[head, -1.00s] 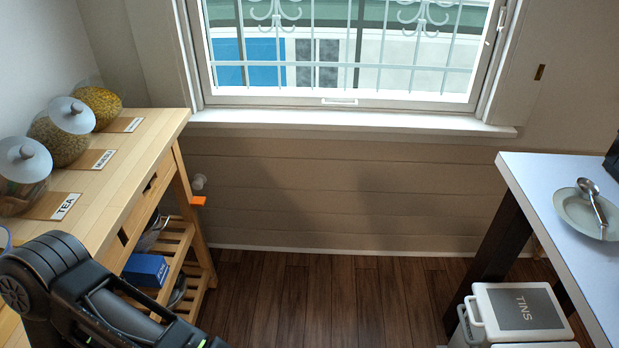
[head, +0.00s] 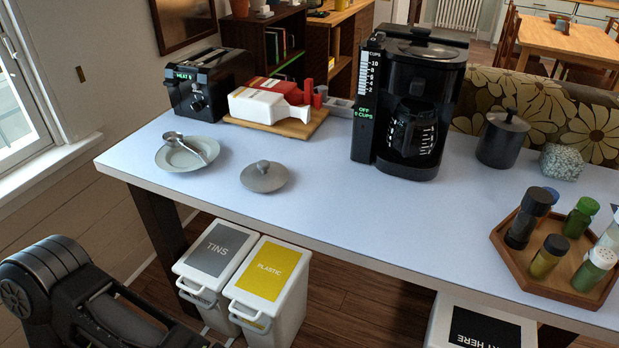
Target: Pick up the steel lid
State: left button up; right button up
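A round grey lid (head: 264,177) with a knob on top lies flat on the white table (head: 320,205), near its front edge and left of the coffee maker. It looks like the steel lid. Nothing touches it. Part of my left arm shows at the lower left, below and left of the table, but its fingertips are out of the picture. My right gripper is not in the picture.
A plate (head: 180,157) with a spoon lies left of the lid. Bins (head: 268,290) stand under the front edge.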

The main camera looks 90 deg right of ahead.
aim_at(263, 176)
jog(key=z, duration=2.5)
jog(key=i+z, duration=0.15)
jog(key=i, duration=0.35)
jog(key=k, duration=0.35)
jog(key=i, duration=0.25)
jog(key=i+u, duration=0.2)
jog(key=k+u, duration=0.1)
jog(key=u, duration=3.1)
